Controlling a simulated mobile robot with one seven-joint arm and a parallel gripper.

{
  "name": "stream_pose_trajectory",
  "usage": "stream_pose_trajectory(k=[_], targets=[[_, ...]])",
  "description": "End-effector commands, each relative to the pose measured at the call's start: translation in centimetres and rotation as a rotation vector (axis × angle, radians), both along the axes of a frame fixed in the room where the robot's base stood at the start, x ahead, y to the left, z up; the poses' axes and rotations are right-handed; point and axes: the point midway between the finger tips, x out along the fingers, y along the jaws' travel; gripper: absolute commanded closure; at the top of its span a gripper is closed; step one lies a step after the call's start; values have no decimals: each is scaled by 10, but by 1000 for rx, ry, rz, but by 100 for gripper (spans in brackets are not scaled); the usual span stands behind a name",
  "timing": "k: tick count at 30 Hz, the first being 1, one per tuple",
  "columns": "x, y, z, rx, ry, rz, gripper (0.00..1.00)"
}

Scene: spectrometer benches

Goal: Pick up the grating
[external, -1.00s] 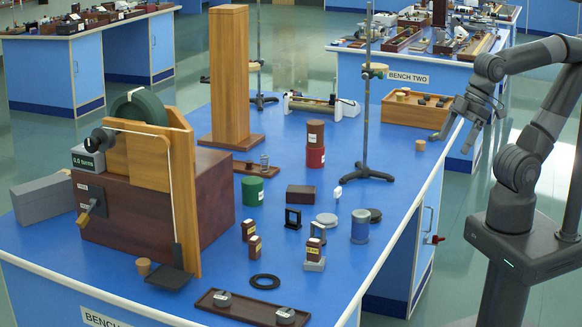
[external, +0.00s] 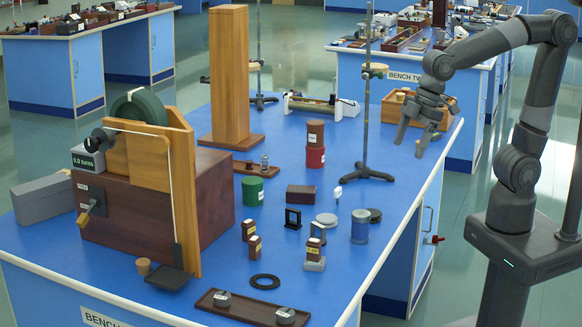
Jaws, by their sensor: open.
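My gripper (external: 410,147) is open and empty, fingers pointing down, above the far right part of the near blue bench. Which item is the grating is not certain. A small black upright square frame (external: 293,218) stands mid-bench and could be it. Small brown blocks with yellow labels (external: 249,230) stand in front of it. Another such block (external: 317,235) stands just right of them, by a pale block. My gripper is well apart from all of these, farther back and to the right.
A tall retort stand (external: 365,130) rises close left of my gripper. A blue-grey cylinder (external: 360,228), grey discs (external: 327,219), a red jar (external: 315,157) and a dark box (external: 300,195) stand mid-bench. A large wooden apparatus (external: 150,200) fills the left. The right edge strip is fairly clear.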

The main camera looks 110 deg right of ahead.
Motion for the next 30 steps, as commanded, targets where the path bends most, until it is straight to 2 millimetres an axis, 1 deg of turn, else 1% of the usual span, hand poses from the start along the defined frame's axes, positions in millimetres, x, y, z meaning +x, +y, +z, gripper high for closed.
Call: stream_pose_trajectory(k=[1,3,8,11,15,18,21,24,27,30], targets=[[14,-7,-7,-2,21,9,29],[33,-15,-14,-6,39,28,29],[73,-38,-39,-11,87,72,29],[97,-54,-57,-11,114,100,29],[128,-78,-89,-4,150,138,29],[146,-94,-113,2,173,165,29],[160,-109,-135,9,190,189,29],[169,-119,-152,14,201,206,29],[175,-125,-161,17,206,216,29],[177,-127,-170,20,209,219,29]])
